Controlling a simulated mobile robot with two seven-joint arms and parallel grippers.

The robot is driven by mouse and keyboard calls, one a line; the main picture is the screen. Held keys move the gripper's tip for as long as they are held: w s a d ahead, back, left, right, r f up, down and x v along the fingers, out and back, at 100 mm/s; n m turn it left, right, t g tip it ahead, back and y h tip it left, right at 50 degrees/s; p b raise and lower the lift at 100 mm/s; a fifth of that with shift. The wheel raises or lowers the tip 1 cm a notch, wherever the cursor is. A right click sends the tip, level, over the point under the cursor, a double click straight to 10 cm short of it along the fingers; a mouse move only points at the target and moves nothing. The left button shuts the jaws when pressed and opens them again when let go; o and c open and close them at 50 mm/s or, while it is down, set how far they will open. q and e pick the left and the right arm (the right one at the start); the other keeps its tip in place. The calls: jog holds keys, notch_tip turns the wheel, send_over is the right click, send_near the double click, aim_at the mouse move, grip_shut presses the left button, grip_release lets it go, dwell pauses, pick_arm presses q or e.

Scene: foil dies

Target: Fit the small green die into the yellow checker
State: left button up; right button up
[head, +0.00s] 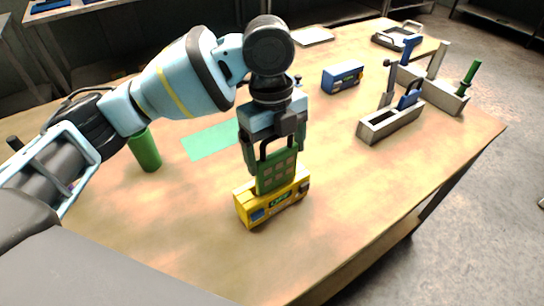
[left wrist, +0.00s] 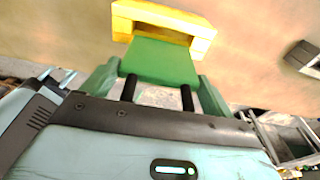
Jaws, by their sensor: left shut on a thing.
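The small green die (head: 277,172) is a flat plate with a grid of lighter squares and a dark loop handle. My left gripper (head: 274,150) is shut on it and holds it upright over the yellow checker (head: 250,214). The checker is a yellow box on the table with a blue patch on its front. In the left wrist view the far end of the die (left wrist: 160,62) meets the opening of the checker (left wrist: 165,14). The die's lower edge is hidden, and I cannot tell how deep it sits. My right gripper is not in view.
A blue box (head: 343,77) stands further back. Grey trays (head: 390,122) with upright tools stand at the right. The wooden table (head: 345,190) is clear right of the checker.

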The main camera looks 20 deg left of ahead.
pick_arm(q)
jog(key=shift+w+a, duration=0.1)
jog(key=shift+a, duration=0.05)
jog(key=shift+w+a+f, duration=0.15)
jog(key=shift+a+f, duration=0.05)
jog(key=shift+f, duration=0.7)
jog(key=shift+w+a+f, duration=0.15)
jog(key=shift+a+f, duration=0.05)
jog(key=shift+f, duration=0.65)
jog(key=shift+f, duration=0.1)
jog(key=o, duration=1.1)
jog(key=shift+f, duration=0.1)
notch_tip(320, 180, up, 12)
send_over(272, 159)
jog(key=w+a, duration=0.2)
jog(key=w, duration=0.2)
jog(key=shift+s+p, duration=0.25)
jog(key=shift+p, duration=0.05)
